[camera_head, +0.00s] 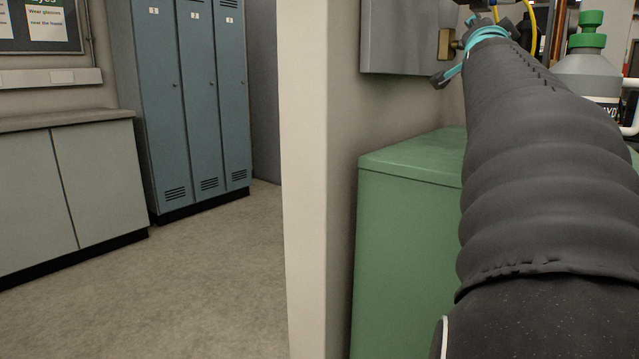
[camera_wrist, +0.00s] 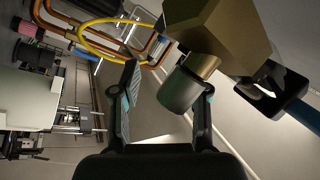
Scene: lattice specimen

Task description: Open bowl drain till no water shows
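A grey cylindrical bowl (camera_wrist: 181,88) hangs from a large brass-coloured body (camera_wrist: 229,36) in the wrist view. Its outer end faces my gripper (camera_wrist: 166,88). The gripper is open, with the bowl's end between and just beyond its fingertips, closer to the right finger. I cannot tell whether that finger touches it. In the head view, my gripper (camera_head: 462,62) is small and partly hidden at the far end of my arm, beside a brass part (camera_head: 446,44). No drain detail or water can be made out.
A black angular part (camera_wrist: 272,88) sits right of the brass body. Copper pipes and a yellow hose (camera_wrist: 100,22) lie to the left. A grey wall box (camera_head: 405,35) and green cabinet (camera_head: 405,200) stand near my arm. Open floor (camera_head: 200,275) lies left, before blue lockers (camera_head: 190,95).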

